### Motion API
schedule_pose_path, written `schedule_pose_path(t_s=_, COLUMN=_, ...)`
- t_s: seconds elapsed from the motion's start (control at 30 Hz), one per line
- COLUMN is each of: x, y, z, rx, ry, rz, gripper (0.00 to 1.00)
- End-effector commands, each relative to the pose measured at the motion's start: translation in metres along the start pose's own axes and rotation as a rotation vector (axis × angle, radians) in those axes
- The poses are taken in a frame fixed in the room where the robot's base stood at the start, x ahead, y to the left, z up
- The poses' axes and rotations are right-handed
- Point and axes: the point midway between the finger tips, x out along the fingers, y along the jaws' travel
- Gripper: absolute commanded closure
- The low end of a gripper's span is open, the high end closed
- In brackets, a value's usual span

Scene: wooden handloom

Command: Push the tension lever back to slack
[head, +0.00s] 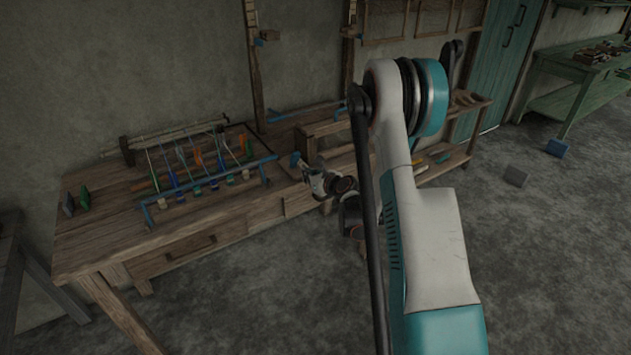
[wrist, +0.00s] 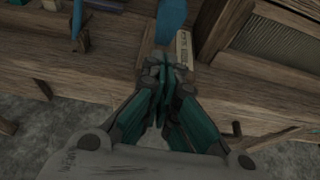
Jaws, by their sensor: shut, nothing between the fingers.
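My gripper (wrist: 165,70) is shut and empty in the wrist view, its fingertips together over the front edge of the wooden bench. A blue upright bar (wrist: 172,22), which looks like the tension lever, stands just beyond the fingertips. I cannot tell whether they touch it. A pale tag with dark writing (wrist: 184,48) lies just right of the bar. In the head view, my gripper (head: 308,174) is small and dark at the loom's front, close to a blue piece (head: 295,160) that may be the same lever. The lever's lower end is hard to make out.
The wooden bench (head: 110,238) carries a blue rail (head: 210,181) and several coloured heddle-like pieces at left. A second blue part (wrist: 77,20) stands left in the wrist view. A wooden frame (wrist: 225,30) rises at right.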

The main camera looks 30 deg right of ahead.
Motion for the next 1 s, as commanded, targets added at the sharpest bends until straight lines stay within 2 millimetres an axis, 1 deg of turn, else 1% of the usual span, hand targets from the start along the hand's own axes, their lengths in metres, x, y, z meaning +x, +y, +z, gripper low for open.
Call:
schedule_pose_path(t_s=0.03, x=0.008, y=0.001, z=0.003, rx=-0.001, ry=-0.001, rz=0.001, gripper=1.0)
schedule_pose_path(t_s=0.1, x=0.015, y=0.001, z=0.01, rx=-0.001, ry=0.0, rz=0.002, gripper=1.0)
schedule_pose_path(t_s=0.3, x=0.027, y=0.0, z=0.024, rx=-0.001, ry=0.001, rz=0.001, gripper=1.0)
schedule_pose_path(t_s=0.47, x=0.029, y=0.0, z=0.029, rx=-0.001, ry=0.0, rz=0.0, gripper=1.0)
schedule_pose_path(t_s=0.8, x=0.029, y=0.0, z=0.029, rx=0.0, ry=0.003, rz=0.001, gripper=1.0)
schedule_pose_path(t_s=1.0, x=0.027, y=-0.01, z=0.033, rx=-0.001, ry=0.053, rz=0.0, gripper=1.0)
